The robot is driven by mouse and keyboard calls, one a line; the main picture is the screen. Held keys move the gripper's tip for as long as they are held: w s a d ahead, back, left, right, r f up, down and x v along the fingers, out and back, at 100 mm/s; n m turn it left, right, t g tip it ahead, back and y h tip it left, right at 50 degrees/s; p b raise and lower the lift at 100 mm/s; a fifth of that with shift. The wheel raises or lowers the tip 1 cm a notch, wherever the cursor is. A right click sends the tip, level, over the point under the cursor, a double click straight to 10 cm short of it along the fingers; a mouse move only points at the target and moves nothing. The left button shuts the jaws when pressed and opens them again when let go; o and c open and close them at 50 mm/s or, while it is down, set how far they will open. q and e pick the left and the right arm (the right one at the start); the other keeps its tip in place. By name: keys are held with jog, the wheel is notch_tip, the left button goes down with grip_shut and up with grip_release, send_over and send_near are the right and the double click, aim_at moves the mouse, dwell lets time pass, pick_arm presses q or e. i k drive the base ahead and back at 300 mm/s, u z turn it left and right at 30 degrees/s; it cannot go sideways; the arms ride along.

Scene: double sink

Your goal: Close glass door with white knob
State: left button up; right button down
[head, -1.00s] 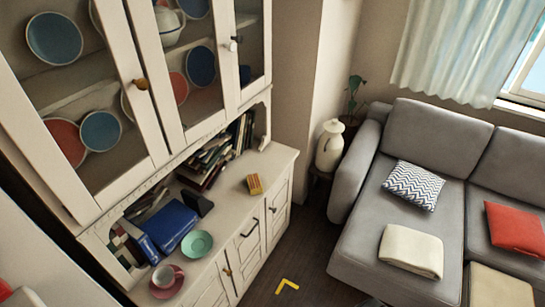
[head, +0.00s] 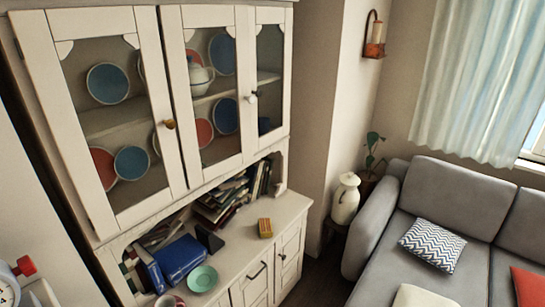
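A white cabinet (head: 150,207) with glass doors stands at left and centre in the head view. The white knob (head: 251,97) is on the frame by the narrow right glass door (head: 270,75). I cannot tell whether that door stands slightly open. Blue and red plates and a white teapot show behind the glass. Neither of my grippers is in view.
The cabinet ledge holds books (head: 222,200), a blue binder (head: 180,260), a green saucer (head: 202,279) and a small yellow-red box (head: 265,228). A white vase (head: 345,198) and grey sofa (head: 440,195) stand to the right. A wall lamp (head: 375,38) hangs above.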

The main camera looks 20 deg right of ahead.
aim_at(178, 23)
jog(key=z, duration=0.15)
jog(key=i, duration=0.95)
jog(key=u, duration=0.3)
